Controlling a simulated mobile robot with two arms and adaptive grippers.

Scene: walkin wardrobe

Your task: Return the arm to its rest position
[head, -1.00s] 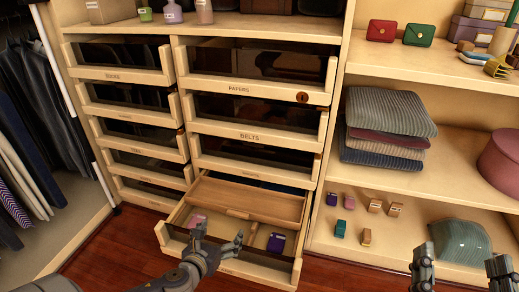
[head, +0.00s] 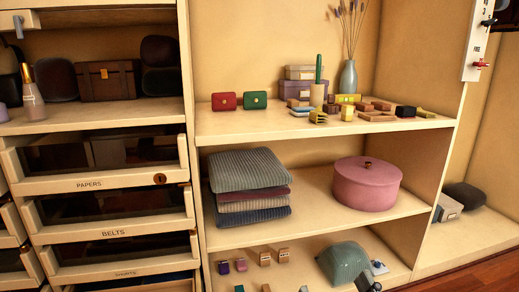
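My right gripper (head: 373,277) shows only in part at the bottom right of the head view, in front of the grey-green cushion (head: 343,262) on the lowest shelf. Two grey metal parts of it show; the rest is cut off by the bottom edge. I cannot tell whether it is open or shut, and I see nothing held in it. My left gripper is not in view.
A drawer stack (head: 100,200) stands at the left. The shelf unit (head: 330,130) holds red and green purses, folded clothes (head: 245,185) and a pink round box (head: 366,184). Several small boxes (head: 265,259) stand on the lowest shelf. Wooden floor (head: 490,275) shows at bottom right.

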